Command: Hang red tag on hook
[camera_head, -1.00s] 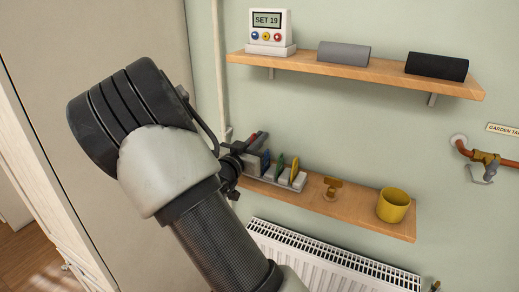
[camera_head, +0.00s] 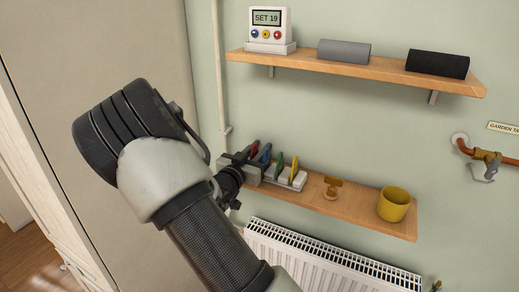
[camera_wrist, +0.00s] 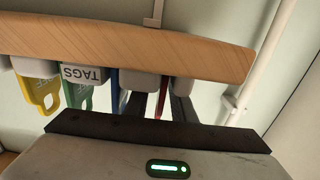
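The red tag (camera_head: 255,148) stands at the left end of a grey tag rack (camera_head: 299,181) on the lower shelf. My gripper (camera_head: 243,158) is at that end of the rack, partly hidden by my arm. In the wrist view, which is upside down, the two dark fingers (camera_wrist: 160,106) are apart, with a thin red edge of the tag (camera_wrist: 163,92) between them. Contact with the tag cannot be made out.
Blue (camera_head: 265,154), green (camera_head: 279,164) and yellow (camera_head: 294,169) tags stand close by in the rack. A yellow mug (camera_head: 393,205) is further right on the lower shelf (camera_head: 360,213). The upper shelf (camera_head: 390,77) overhangs. A radiator (camera_head: 330,262) is below, a garden tap (camera_head: 487,160) far right.

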